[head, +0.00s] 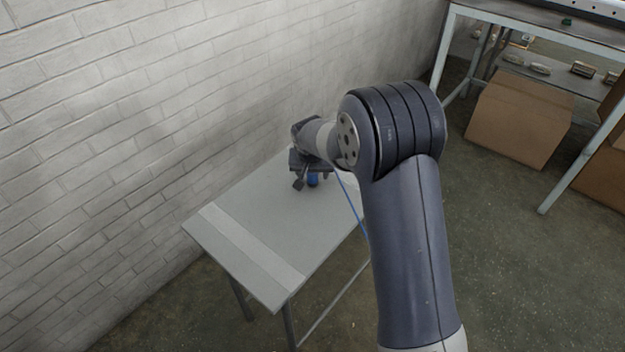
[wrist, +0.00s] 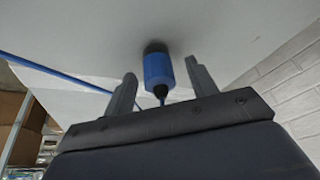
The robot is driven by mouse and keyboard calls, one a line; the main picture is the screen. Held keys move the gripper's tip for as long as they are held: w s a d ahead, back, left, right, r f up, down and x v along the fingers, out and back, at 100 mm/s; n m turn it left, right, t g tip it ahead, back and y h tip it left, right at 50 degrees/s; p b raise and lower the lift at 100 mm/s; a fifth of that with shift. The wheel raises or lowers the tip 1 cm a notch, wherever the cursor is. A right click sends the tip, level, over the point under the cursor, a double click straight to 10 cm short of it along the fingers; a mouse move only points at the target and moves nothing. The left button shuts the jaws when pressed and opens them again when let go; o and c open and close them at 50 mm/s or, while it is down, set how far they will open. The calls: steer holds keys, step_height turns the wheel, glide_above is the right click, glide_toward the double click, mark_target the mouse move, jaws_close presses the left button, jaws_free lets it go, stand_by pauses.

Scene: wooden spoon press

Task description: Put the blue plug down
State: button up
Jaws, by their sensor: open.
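The blue plug (head: 313,181) is at the far part of the small grey table (head: 255,225), just below my gripper (head: 305,178). In the wrist view the blue plug (wrist: 158,72) shows between the two fingers of my gripper (wrist: 160,80), with a gap on each side. My gripper is open and apart from it. The plug's far end meets a dark round patch at the tabletop; I cannot tell whether that is a shadow or part of it. A blue cable (head: 352,207) runs from the plug over the table's right edge.
A white brick wall (head: 120,110) stands close along the table's left and far sides. A lighter strip (head: 252,247) crosses the table's near part, which is clear. A workbench (head: 560,30) and cardboard boxes (head: 518,118) stand at the right. The floor between is free.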

steer(key=c, duration=1.1)
